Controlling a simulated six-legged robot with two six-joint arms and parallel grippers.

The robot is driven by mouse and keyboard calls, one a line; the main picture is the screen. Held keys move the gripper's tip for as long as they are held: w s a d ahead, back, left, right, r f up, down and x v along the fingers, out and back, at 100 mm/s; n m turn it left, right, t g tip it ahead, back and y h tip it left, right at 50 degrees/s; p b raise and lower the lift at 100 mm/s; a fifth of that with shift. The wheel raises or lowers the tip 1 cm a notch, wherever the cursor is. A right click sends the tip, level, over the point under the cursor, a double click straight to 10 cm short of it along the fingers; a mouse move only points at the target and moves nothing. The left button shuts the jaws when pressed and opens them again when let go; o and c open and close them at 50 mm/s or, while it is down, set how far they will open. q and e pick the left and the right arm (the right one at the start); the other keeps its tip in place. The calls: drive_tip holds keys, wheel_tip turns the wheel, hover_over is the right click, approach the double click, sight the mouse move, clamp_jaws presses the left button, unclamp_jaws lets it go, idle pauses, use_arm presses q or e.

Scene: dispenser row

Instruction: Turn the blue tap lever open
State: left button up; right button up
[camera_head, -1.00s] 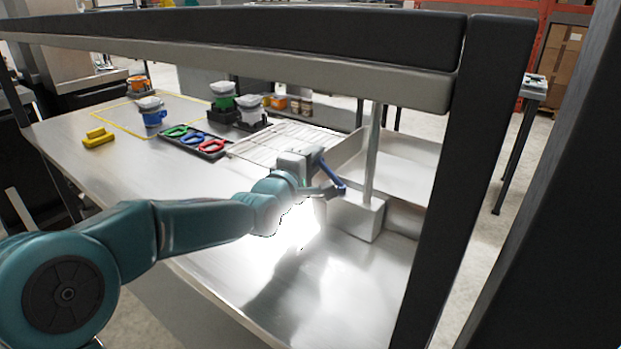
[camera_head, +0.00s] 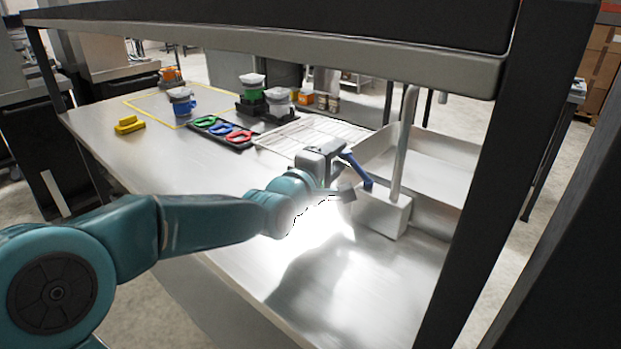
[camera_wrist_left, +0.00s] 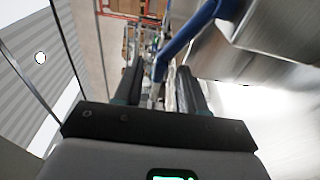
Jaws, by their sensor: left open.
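The blue tap lever (camera_head: 356,167) slants down from beside my gripper body to the pale tap block (camera_head: 385,213). My left gripper (camera_head: 347,180) is open close beside the lever, at the tap block's left. In the left wrist view the blue lever (camera_wrist_left: 186,40) comes down from the top, and its lower end lies between the two dark fingers of my left gripper (camera_wrist_left: 160,80). I cannot tell whether a finger touches it. The gripper body hides part of the lever's surroundings in the head view. My right gripper is not in view.
A grey pipe (camera_head: 403,140) rises from the tap block, with a metal basin (camera_head: 435,160) behind it. A wire rack (camera_head: 310,135), a black tray (camera_head: 222,132) with coloured rings and a yellow block (camera_head: 129,125) lie farther back. Dark frame posts stand at the right.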

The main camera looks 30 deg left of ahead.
use_arm(q)
drive_tip(key=s+b, duration=0.1)
drive_tip(key=s, duration=1.2)
drive_tip(key=shift+s, duration=0.15)
